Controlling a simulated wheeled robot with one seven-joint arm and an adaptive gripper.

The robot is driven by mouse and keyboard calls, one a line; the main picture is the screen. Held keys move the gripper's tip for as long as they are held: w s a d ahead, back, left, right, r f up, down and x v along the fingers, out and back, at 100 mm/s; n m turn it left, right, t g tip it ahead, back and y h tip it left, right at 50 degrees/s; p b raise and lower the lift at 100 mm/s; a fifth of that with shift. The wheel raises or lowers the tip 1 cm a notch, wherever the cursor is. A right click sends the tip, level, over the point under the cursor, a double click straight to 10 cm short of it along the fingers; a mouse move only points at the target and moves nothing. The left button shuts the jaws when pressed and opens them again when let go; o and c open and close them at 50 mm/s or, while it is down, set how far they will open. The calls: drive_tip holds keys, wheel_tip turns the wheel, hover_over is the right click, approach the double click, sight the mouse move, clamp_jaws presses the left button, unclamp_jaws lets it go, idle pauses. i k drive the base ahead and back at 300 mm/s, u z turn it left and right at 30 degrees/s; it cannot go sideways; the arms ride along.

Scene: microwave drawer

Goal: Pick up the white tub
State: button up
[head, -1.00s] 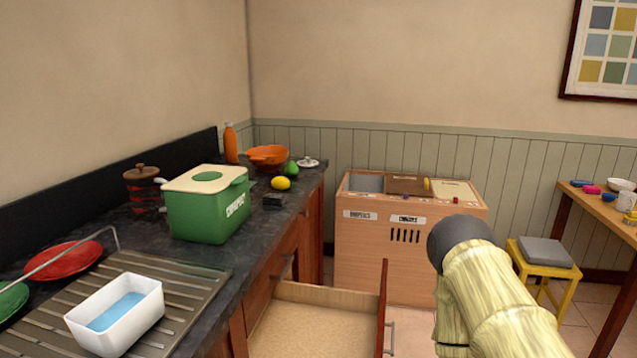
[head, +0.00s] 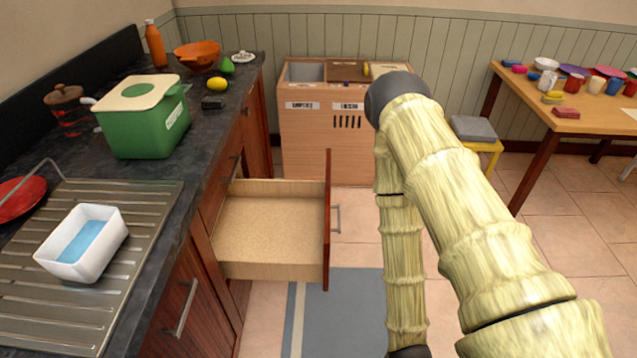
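The white tub (head: 72,262) is a small rectangular open container with a blue patch on its inside bottom. It sits on the ribbed metal draining board at the lower left of the head view. My arm reaches up through the right half of the view, well to the right of the tub and apart from it. My gripper is not visible in this view.
An open, empty drawer (head: 268,228) juts from the counter (head: 205,170) between the tub and my arm. A green compost bin (head: 145,125) stands behind the tub. A red plate (head: 20,200) lies left. A table (head: 540,105) with dishes is far right.

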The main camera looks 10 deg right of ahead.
sight(81, 248)
drive_tip(key=k, duration=1.1)
drive_tip(key=z, duration=1.1)
drive_tip(key=i, duration=1.4)
drive_tip(key=u, duration=0.8)
drive_tip(key=i, duration=0.25)
drive_tip(key=u, duration=2.05)
